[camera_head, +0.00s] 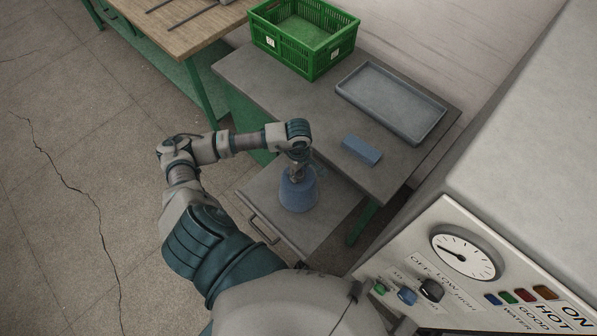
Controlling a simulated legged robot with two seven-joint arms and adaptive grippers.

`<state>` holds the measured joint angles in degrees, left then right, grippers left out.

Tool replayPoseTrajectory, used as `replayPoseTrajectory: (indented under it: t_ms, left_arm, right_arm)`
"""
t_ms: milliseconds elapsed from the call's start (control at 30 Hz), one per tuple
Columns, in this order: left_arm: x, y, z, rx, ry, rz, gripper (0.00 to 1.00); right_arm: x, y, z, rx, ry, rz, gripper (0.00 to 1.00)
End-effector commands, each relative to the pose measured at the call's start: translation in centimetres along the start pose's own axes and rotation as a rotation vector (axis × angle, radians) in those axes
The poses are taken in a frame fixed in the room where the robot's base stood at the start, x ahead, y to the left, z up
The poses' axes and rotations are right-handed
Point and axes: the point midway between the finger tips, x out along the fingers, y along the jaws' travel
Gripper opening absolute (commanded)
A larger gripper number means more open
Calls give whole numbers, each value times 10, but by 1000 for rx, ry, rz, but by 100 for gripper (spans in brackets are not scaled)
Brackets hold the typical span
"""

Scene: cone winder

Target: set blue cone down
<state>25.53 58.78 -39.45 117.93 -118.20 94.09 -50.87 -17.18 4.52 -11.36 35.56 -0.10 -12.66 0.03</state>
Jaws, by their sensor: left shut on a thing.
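The blue cone (298,193) is upright at the grey drawer or low shelf (328,213) in front of the grey table, in the head camera view. My left gripper (297,172) is above the cone and shut on its top. The fingers are small and partly hidden by the wrist. I cannot tell whether the cone's base touches the surface below it. My right gripper is not in view.
The grey table (262,84) holds a green crate (300,40), a shallow grey tray (390,100) and a blue block (361,150). A wooden bench (190,25) stands at upper left. A machine panel with a dial (463,254) fills the lower right.

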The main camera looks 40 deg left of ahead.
Motion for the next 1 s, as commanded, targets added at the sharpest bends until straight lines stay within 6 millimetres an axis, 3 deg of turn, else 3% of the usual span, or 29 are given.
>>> replayPoseTrajectory:
  t_ms: [267, 300, 367, 767, 1000]
  left_arm:
    - [8, 1, 0, -1, 0, 4, 0]
    - [10, 0, 0, -1, 1, 1, 49]
    - [9, 0, 0, -1, 1, 1, 64]
    - [2, 2, 0, -1, 2, 3, 64]
    - [-44, 2, -1, 1, 3, 7, 64]
  right_arm:
    - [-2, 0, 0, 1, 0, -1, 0]
    - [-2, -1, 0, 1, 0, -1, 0]
    - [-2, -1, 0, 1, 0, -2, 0]
    - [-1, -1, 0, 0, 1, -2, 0]
    - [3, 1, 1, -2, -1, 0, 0]
